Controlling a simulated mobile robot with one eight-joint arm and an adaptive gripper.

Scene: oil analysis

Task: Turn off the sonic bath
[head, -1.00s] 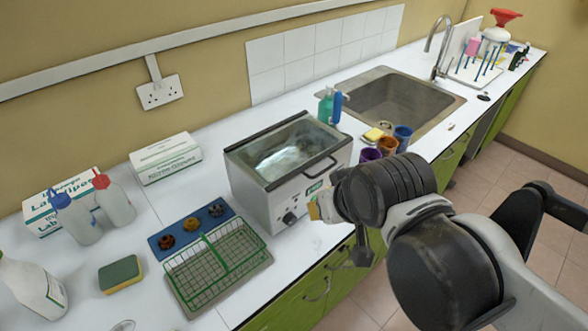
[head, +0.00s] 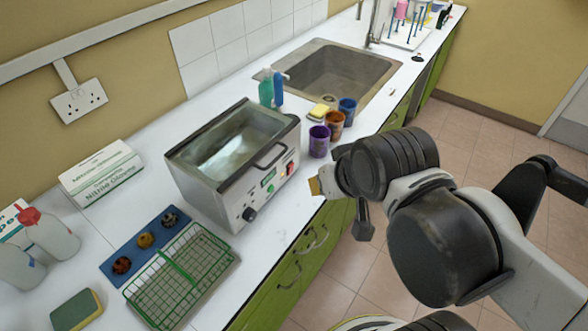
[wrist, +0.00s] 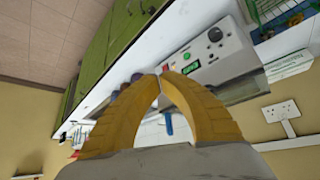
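The sonic bath (head: 212,192) is a grey metal box with an open, liquid-filled top, standing on the white worktop. Its front panel has a black knob (head: 249,213), a green label or display (head: 268,178) and a red switch (head: 290,168). The bath also shows sideways in the wrist view (wrist: 232,62), with its knob (wrist: 215,34) near the top. My gripper (head: 314,186) is in front and to the right of the panel, apart from it in the head view. Its yellow fingers (wrist: 157,76) come together at the tips, with nothing seen between them.
Purple (head: 319,142), brown (head: 334,125) and blue (head: 347,108) cups stand right of the bath, before the sink (head: 345,75). A green wire basket (head: 180,275) lies left of it. Floor (head: 480,130) is clear at right.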

